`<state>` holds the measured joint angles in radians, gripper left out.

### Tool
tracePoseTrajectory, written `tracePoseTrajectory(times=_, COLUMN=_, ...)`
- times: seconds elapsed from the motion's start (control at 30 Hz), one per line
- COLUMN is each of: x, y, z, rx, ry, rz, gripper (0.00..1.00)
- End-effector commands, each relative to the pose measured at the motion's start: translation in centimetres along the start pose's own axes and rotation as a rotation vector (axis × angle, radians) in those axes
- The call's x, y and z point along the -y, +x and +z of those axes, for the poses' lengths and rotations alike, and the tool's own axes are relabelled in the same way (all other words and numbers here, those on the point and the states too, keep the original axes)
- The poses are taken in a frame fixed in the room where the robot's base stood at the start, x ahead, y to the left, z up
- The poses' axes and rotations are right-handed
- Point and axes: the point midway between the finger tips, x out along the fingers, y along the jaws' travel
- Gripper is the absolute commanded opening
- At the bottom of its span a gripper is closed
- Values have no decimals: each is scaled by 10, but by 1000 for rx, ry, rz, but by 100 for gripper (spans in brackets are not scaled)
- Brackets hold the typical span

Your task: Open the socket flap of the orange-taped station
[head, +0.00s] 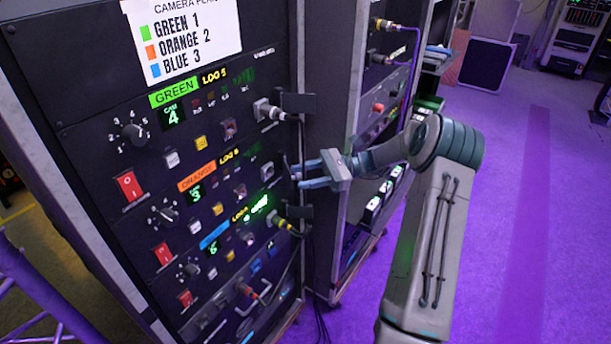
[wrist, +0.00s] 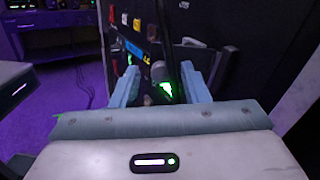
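The orange-taped station (head: 197,176) is the middle row on the black rack panel in the head view. At the right end of its row is a small grey fitting (head: 267,171); I cannot tell for certain whether it is the socket flap or how it stands. My gripper (head: 297,174) is open at the panel's right edge, just right of that fitting, its two blue fingers pointing at the panel. In the wrist view the fingers (wrist: 158,70) are apart, with a grey cylindrical connector (wrist: 158,74) seen between or beyond them. Contact cannot be told.
The green-taped station (head: 174,93) above has a dark flap (head: 297,104) sticking out and a plug (head: 268,112). The blue-taped station (head: 214,236) below has a similar flap (head: 298,211) and a yellow plug (head: 282,224). A second rack stands behind; floor right is clear.

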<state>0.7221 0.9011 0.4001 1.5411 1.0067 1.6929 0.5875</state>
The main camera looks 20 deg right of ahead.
Motion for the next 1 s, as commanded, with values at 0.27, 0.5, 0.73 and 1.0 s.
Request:
tracePoseTrajectory(times=0.27, x=0, y=-10, z=-1, rx=-1, ry=0, rz=-5, gripper=41)
tracePoseTrajectory(times=0.5, x=0, y=-58, z=-3, rx=-3, ry=-2, rz=-6, gripper=41)
tracePoseTrajectory(times=0.73, x=-1, y=-108, z=-2, rx=-1, ry=-2, rz=-4, gripper=41)
tracePoseTrajectory(times=1.0, x=-1, y=-136, z=0, rx=-1, ry=0, rz=-2, gripper=41)
